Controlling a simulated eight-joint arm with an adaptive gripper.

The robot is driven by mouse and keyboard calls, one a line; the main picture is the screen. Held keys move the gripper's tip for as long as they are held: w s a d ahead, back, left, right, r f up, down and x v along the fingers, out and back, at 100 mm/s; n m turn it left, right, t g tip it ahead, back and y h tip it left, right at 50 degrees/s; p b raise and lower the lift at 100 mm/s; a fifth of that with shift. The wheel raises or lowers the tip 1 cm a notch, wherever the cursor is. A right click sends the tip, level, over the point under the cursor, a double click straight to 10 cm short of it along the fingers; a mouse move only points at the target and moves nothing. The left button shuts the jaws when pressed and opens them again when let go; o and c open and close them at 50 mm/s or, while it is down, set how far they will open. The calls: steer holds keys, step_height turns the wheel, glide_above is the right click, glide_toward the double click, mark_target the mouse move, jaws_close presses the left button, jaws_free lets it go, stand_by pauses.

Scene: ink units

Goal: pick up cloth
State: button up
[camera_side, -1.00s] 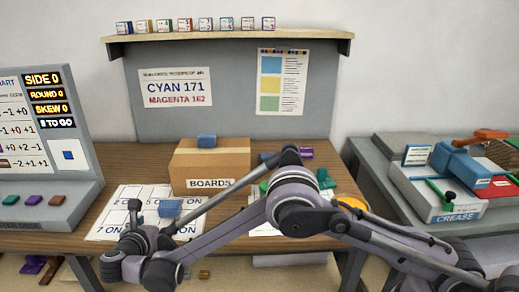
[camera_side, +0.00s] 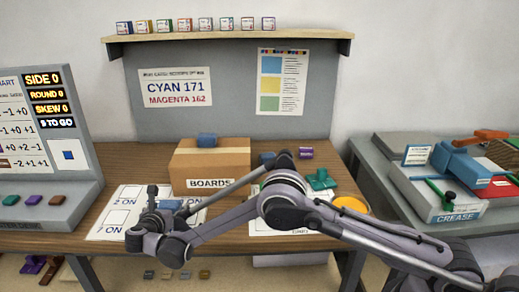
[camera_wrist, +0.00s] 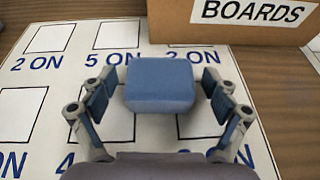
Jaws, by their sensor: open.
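I cannot make out a cloth for certain in either view. A blue block-like piece with rounded edges (camera_wrist: 160,85) sits on the white numbered sheet (camera_wrist: 240,75); whether it is soft I cannot tell. My gripper (camera_wrist: 157,88) is open in the wrist view, its blue-padded fingers to the left and right of the piece with small gaps. In the side view the blue piece (camera_side: 171,205) shows just behind my gripper (camera_side: 155,212), which partly hides it.
A cardboard box marked BOARDS (camera_side: 211,160) stands behind the sheet with a blue block (camera_side: 207,139) on top. Green pieces (camera_side: 320,180) and a yellow-orange round item (camera_side: 351,204) lie right, near my arm. A grey console (camera_side: 45,150) stands left.

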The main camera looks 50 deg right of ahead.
steer(key=shift+c, duration=0.3)
steer(key=c, duration=1)
